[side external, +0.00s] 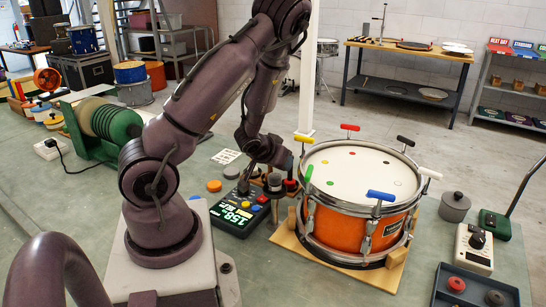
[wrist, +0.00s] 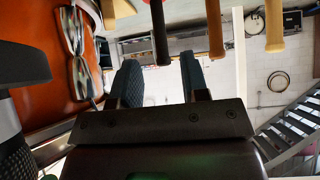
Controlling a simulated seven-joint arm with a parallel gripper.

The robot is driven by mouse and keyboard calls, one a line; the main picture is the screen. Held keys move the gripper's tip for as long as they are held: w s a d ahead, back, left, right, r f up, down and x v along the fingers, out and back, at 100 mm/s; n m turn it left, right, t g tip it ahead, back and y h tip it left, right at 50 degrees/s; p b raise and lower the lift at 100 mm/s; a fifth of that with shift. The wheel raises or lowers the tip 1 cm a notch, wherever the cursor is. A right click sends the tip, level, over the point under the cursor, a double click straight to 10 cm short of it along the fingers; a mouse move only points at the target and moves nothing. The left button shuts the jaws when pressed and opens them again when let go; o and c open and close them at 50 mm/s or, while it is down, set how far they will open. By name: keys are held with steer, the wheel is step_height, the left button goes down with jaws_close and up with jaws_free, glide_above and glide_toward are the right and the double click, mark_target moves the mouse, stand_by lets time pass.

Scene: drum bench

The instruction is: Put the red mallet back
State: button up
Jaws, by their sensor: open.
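My gripper (wrist: 158,75) is open in the wrist view, its two dark fingers apart. A dark handle (wrist: 160,30) reaches down from the top of that view, its end in line with the gap between the fingers. I cannot tell whether it is between them or beyond them. Two tan handles (wrist: 216,28) (wrist: 274,25) show to its right. In the side external view my gripper is low, left of the drum (side external: 350,232), its fingers too small to make out. A small red piece (side external: 290,185) shows beside it.
The drum's orange shell (wrist: 50,70) fills the wrist view's left side. Coloured T-handles stand around its rim. A black box with a green display (side external: 238,216) is left of the drum. A grey pot (side external: 454,207), cream meter (side external: 474,249) and dark tray (side external: 450,299) stand right.

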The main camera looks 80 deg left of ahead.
steer(key=shift+v, duration=2.25)
step_height(320, 180, up, 26)
steer(key=s+d+m+g+h, duration=0.1)
steer(key=s+d+m+h, duration=0.2)
steer(key=d, duration=0.9)
steer(key=s+d+m+h, duration=0.1)
steer(key=d+m+h, duration=0.3)
steer(key=d, duration=0.8)
steer(key=shift+m+y, duration=0.4)
steer(key=shift+m, duration=0.2)
steer(key=f, duration=0.3)
steer(key=s+d+f, duration=0.1)
steer(key=f, duration=0.1)
steer(key=shift+r, duration=0.1)
